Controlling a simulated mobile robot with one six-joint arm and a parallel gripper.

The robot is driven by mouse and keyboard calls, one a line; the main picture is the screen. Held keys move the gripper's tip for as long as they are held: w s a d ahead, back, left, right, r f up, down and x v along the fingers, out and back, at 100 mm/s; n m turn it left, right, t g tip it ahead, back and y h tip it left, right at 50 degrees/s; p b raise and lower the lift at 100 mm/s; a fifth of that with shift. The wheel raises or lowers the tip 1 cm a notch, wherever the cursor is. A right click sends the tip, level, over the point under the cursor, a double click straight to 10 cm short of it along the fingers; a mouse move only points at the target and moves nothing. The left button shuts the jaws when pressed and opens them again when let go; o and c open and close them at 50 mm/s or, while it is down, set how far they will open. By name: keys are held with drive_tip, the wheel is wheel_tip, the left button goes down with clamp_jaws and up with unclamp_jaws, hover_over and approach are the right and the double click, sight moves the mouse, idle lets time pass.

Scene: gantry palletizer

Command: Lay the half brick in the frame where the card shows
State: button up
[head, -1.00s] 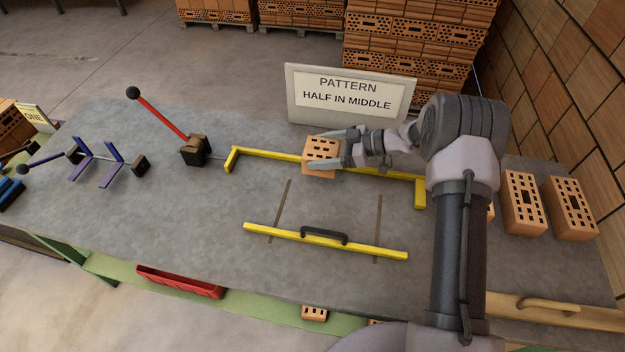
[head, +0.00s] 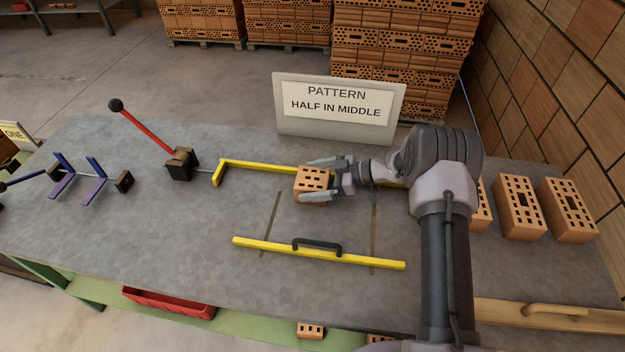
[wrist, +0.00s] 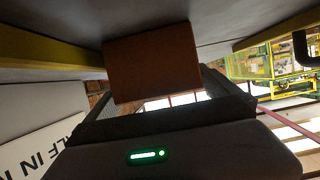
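The half brick (head: 311,184), orange with holes in its top, is between the two fingers of my gripper (head: 306,179), which is shut on it. In the wrist view the brick (wrist: 152,62) shows as a plain dark orange face between the fingers. The yellow frame has a back bar (head: 262,166) and a front bar (head: 275,247) with a black handle. The brick is just in front of the back bar, between the two dark strips on the table. I cannot tell whether it touches the table. The card (head: 335,104) behind reads "PATTERN HALF IN MIDDLE".
Several bricks (head: 519,208) stand on the right of the table (head: 170,235). A red-handled lever clamp (head: 180,163) is left of the frame, with a blue bracket (head: 78,180) farther left. The frame's interior beside and in front of the brick is clear.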

drive_tip(key=shift+r, duration=0.25)
drive_tip(key=p+v, duration=0.5)
drive_tip(key=v, duration=0.6)
drive_tip(key=w+d+r+m+t+h, duration=0.25)
drive_tip(key=w+r+t, duration=0.35)
drive_tip(key=w+r, duration=0.55)
drive_tip(key=s+d+r+m+t+h, duration=0.1)
drive_tip(key=d+r+m+t+h, duration=0.2)
drive_tip(key=r, duration=0.7)
drive_tip(key=s+d+r+m+t+h, duration=0.15)
drive_tip(key=r+m+h, duration=0.35)
drive_tip(key=r, duration=0.5)
drive_tip(key=s+d+r+m+g+h, duration=0.1)
drive_tip(key=s+r+m+h, duration=0.15)
drive_tip(key=s, duration=0.55)
drive_tip(key=s+d+r+m+g+h, duration=0.15)
drive_tip(key=s+m, duration=0.25)
drive_tip(key=s, duration=0.4)
drive_tip(key=s+a+f+m+g+y, duration=0.1)
drive_tip(key=s+a+f, duration=0.2)
drive_tip(key=s, duration=0.5)
drive_tip(key=s+a+f+m+g+y, duration=0.1)
drive_tip(key=s+a, duration=0.3)
drive_tip(key=s, duration=0.5)
drive_tip(key=s+a+f+m+g+y, duration=0.1)
drive_tip(key=s+a+f, duration=0.3)
drive_tip(key=s, duration=0.5)
drive_tip(key=shift+f+g, duration=0.35)
drive_tip(key=shift+g, duration=0.55)
drive_tip(key=shift+s, duration=0.1)
